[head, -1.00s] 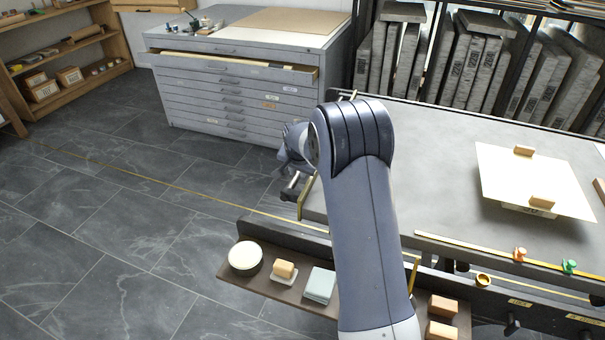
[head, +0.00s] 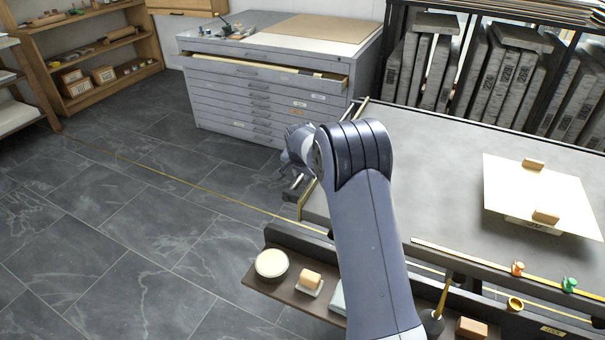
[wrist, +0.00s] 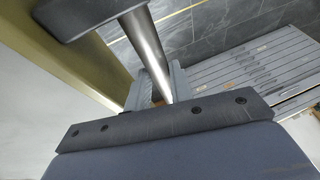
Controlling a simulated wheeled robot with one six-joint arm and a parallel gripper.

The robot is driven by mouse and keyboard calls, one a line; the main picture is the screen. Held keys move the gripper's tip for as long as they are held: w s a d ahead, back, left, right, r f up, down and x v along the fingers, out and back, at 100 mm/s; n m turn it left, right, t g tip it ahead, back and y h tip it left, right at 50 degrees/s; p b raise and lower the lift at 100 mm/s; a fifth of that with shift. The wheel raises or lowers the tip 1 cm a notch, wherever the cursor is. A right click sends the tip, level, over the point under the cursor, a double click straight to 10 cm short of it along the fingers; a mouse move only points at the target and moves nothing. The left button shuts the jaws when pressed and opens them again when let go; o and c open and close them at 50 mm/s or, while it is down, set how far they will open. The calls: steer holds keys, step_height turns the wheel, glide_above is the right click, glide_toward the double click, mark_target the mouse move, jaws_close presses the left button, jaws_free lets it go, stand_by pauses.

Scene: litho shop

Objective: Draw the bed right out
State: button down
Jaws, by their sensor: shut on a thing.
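The bed (head: 440,170) is a broad flat grey slab with a pale brassy end plate (head: 306,199) at its left. A white sheet (head: 520,195) with two wooden blocks lies on it. A steel bar handle (head: 296,184) stands off the bed's left end; in the wrist view the bar (wrist: 147,50) runs from a dark bracket down between my fingers. My gripper (wrist: 152,92) is shut on this handle. In the head view my gripper (head: 292,183) is small and partly hidden by my own arm.
A side tray (head: 275,290) with a round tub, blocks and a brush juts out in front of the bed. A grey drawer cabinet (head: 240,105) with its top drawer partly open stands behind. A shelf rack (head: 90,60) is at the far left. The tiled floor left of the bed is clear.

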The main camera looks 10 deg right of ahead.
steer(key=c, duration=1.3)
jaws_free()
steer(key=shift+w+a, duration=0.15)
steer(key=shift+a, duration=0.1)
steer(key=shift+o, duration=0.2)
steer(key=shift+r, duration=0.15)
steer(key=v, duration=1)
steer(key=shift+r, duration=0.25)
steer(key=x, duration=1)
steer(key=shift+d+f, duration=0.1)
steer(key=shift+f, duration=0.35)
steer(key=shift+d, duration=0.15)
steer(key=shift+r, duration=0.15)
